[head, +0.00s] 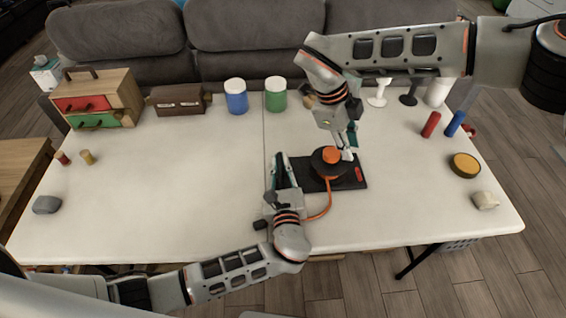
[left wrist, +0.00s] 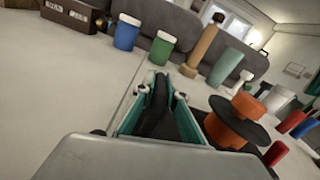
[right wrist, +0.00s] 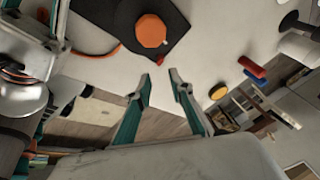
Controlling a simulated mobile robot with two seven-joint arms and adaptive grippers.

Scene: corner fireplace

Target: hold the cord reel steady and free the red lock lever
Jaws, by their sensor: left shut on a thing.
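The cord reel (head: 318,167) has a black disc and an orange hub (head: 331,155) and stands on a black base (head: 347,184). The red lock lever (head: 359,174) is at the base's right end; it also shows in the left wrist view (left wrist: 275,153). My left gripper (head: 284,163) is shut on a black part (left wrist: 163,108) at the base's left end; its exact shape is partly hidden by the fingers. My right gripper (head: 348,152) is open and empty, just behind and right of the hub. In the right wrist view the hub (right wrist: 151,31) is beyond its fingertips, apart from them.
An orange cord (head: 326,205) runs from the reel toward the front. Red (head: 431,124) and blue (head: 454,124) cylinders and a round yellow-topped tin (head: 465,164) are at right. Blue (head: 236,96) and green (head: 276,94) jars stand behind.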

